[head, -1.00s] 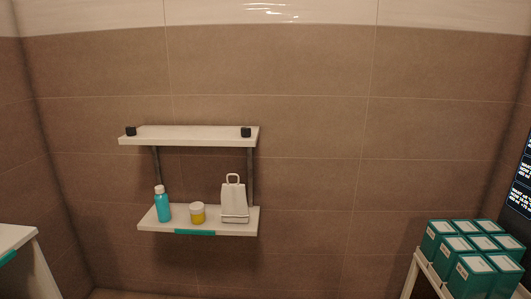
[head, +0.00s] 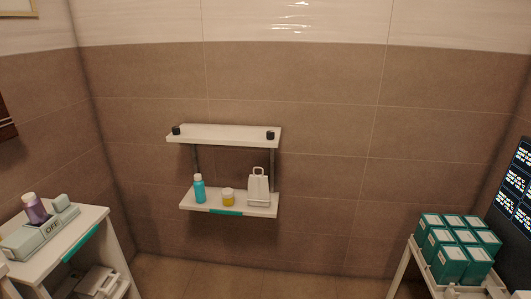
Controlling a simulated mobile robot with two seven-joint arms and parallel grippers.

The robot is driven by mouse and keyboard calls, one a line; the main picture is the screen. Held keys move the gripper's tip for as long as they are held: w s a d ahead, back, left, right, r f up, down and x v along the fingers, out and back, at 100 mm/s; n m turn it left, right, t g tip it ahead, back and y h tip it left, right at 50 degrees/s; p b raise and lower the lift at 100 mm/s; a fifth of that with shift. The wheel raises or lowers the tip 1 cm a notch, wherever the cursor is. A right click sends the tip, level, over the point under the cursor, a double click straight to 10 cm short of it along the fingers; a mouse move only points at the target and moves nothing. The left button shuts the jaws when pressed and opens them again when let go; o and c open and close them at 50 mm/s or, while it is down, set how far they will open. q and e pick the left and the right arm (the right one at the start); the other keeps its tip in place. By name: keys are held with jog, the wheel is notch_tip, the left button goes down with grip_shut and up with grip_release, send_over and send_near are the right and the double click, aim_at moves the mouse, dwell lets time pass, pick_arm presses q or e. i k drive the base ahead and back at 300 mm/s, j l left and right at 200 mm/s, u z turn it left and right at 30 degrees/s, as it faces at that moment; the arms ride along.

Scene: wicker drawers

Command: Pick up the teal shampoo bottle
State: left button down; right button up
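The teal shampoo bottle (head: 199,189) stands upright at the left end of the lower shelf (head: 262,211) on the tiled wall. It has a pale cap. Just right of it on the same shelf is a small yellow jar with a white lid (head: 228,197). Neither of my grippers shows in the head view, so I cannot see whether they are open or shut.
A white bag (head: 258,186) stands on the lower shelf's right end. An upper shelf (head: 224,135) hangs above. A white table (head: 88,217) at left bears a purple bottle (head: 35,209). A rack of teal boxes (head: 451,262) stands at right. Floor (head: 260,281) between is clear.

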aim_at(198, 184)
jog(key=u, duration=1.35)
jog(key=i+l, duration=0.15)
jog(key=i, duration=0.3)
jog(key=i+l+u, duration=0.15)
jog(key=i, duration=0.25)
jog(key=i+l, duration=0.25)
jog(key=i, duration=0.2)
jog(key=u, duration=0.05)
